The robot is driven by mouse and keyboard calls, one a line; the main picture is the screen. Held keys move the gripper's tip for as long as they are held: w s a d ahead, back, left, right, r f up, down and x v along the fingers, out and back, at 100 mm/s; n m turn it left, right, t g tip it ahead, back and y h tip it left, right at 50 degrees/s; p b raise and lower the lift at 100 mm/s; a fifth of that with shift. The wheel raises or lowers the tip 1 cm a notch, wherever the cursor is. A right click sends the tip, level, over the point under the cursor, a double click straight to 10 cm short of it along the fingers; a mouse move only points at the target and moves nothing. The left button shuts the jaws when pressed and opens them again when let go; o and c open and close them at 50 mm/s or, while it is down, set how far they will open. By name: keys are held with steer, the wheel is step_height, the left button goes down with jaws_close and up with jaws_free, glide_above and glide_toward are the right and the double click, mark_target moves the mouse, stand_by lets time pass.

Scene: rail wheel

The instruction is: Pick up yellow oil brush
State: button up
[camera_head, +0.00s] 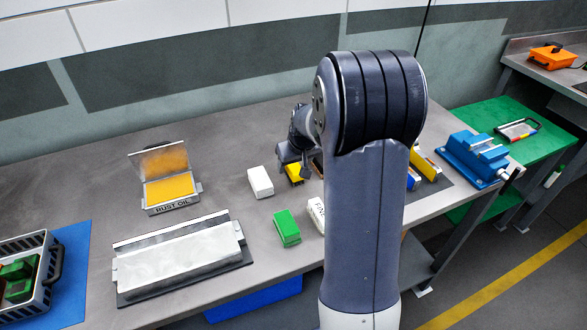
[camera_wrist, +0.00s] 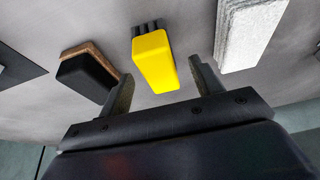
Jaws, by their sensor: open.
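The yellow oil brush (camera_wrist: 154,62) lies on the grey table, with dark bristles at its far end in the wrist view. In the head view the yellow brush (camera_head: 293,173) shows just under my gripper (camera_head: 298,168), partly hidden by it. The brush appears beyond the fingertips, lined up with the gap and apart from both fingers.
A black brush with a brown edge (camera_wrist: 92,72) lies left of the yellow one, and a white block (camera_wrist: 248,32) right.

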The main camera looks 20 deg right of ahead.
steer(key=shift+x, duration=1.1)
steer(key=shift+c, duration=0.3)
steer(key=c, duration=1)
